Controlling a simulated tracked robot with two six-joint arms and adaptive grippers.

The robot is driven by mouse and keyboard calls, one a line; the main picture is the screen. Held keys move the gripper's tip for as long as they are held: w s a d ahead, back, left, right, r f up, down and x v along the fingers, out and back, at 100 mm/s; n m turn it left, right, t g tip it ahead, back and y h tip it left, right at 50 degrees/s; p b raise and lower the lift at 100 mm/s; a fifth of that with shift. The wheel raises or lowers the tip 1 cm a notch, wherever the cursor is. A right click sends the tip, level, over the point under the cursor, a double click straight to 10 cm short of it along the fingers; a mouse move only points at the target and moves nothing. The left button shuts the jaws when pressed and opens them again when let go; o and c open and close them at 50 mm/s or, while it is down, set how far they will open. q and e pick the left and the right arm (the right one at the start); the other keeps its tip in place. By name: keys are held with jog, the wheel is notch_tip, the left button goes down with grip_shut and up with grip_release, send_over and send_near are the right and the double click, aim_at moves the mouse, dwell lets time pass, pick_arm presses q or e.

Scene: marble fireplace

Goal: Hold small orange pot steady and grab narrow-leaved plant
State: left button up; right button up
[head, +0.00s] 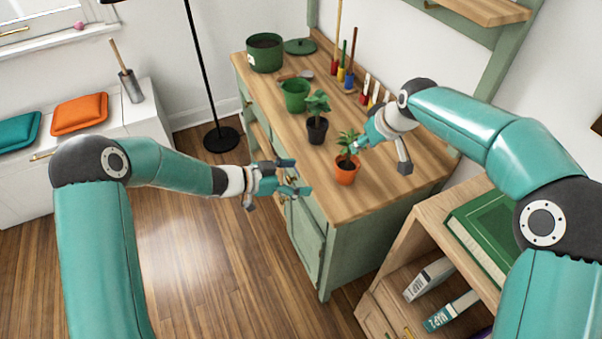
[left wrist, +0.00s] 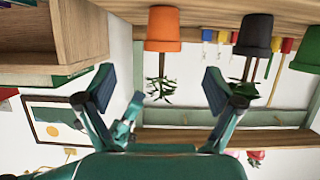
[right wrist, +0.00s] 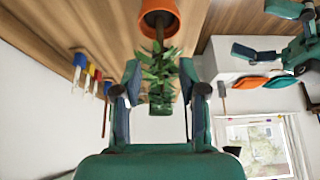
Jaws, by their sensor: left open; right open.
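The small orange pot (head: 346,172) stands upright near the front right of the wooden bench top, holding the narrow-leaved plant (head: 348,143). My right gripper (head: 366,146) is open right beside the plant; in the right wrist view the leaves (right wrist: 160,72) lie between its open fingers, apart from or lightly touching them, I cannot tell which. My left gripper (head: 300,177) is open and empty off the bench's left edge, pointing at the pot. In the left wrist view the orange pot (left wrist: 163,30) appears inverted, ahead of the open fingers.
A dark pot with a broad-leaved plant (head: 317,128) stands just behind the orange pot. Coloured-handled tools line the wall. A wooden shelf with a green book (head: 482,235) is at the right.

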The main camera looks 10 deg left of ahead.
aim_at(339, 173)
pick_arm(q)
jog(key=x, duration=1.6)
jog(key=shift+w, duration=0.4)
jog(key=shift+c, duration=0.2)
jog(key=c, duration=1.2)
pick_arm(e)
jog(key=shift+r, duration=0.1)
jog(key=shift+c, duration=0.4)
pick_arm(q)
jog(key=shift+r, duration=0.1)
pick_arm(e)
notch_tip(339, 173, up, 8)
jog(key=s+m+t, duration=0.1)
jog(key=s+m, duration=0.1)
pick_arm(q)
jog(key=shift+w, duration=0.1)
pick_arm(e)
jog(key=shift+h, duration=0.3)
jog(key=shift+x, duration=5.7)
